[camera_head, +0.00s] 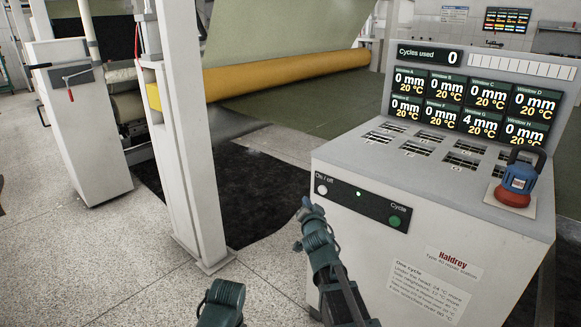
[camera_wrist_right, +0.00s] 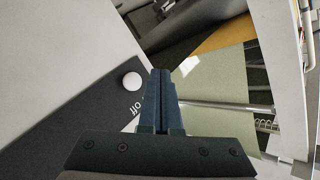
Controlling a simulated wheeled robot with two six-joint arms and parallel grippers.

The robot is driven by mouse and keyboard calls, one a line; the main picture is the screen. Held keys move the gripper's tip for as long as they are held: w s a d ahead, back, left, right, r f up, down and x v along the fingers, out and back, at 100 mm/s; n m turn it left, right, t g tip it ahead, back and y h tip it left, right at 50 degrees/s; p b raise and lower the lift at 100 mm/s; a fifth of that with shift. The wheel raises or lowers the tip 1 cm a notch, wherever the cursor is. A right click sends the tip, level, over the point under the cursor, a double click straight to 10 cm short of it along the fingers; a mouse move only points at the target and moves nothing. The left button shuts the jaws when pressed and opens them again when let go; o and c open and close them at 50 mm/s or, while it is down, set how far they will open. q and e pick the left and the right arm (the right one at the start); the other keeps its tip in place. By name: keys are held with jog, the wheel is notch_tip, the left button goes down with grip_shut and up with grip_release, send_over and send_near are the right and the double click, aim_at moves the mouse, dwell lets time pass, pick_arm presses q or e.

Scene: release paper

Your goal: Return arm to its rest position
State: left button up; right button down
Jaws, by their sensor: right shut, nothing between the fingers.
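My right gripper (camera_head: 307,206) is shut and empty in the head view, just left of the white Haldrey repair station (camera_head: 440,240). Its tip is close to the black On/off and Cycle strip (camera_head: 375,206); I cannot tell if it touches the station. In the right wrist view the gripper's fingers (camera_wrist_right: 161,78) are pressed together, with the white On/off button (camera_wrist_right: 132,80) to their left. In the head view that white button (camera_head: 321,190) sits right of the gripper tip. A small green light is lit beside it.
The station also has a green Cycle button (camera_head: 394,222), a display panel (camera_head: 470,105) and a blue-and-red tool (camera_head: 517,180) on its right. A white post (camera_head: 190,130) stands left of my right arm. A yellow roller (camera_head: 285,75) lies behind. Speckled floor (camera_head: 100,250) is open at left.

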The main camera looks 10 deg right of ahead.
jog(key=s+a+f+n+g, duration=0.5)
jog(key=s+a+f+g, duration=0.3)
jog(key=s+f, duration=0.45)
jog(key=s+a+f+n+g, duration=0.3)
jog(key=s+a+n+g, duration=0.1)
jog(key=s, duration=0.7)
jog(key=s+a+f+n+g, duration=0.3)
jog(key=s+n+g, duration=0.15)
jog(key=s, duration=0.65)
notch_tip(320, 180, up, 30)
jog(key=w+p, duration=0.1)
jog(key=p, duration=2.9)
jog(key=shift+m+y, duration=0.4)
jog(key=shift+m, duration=0.05)
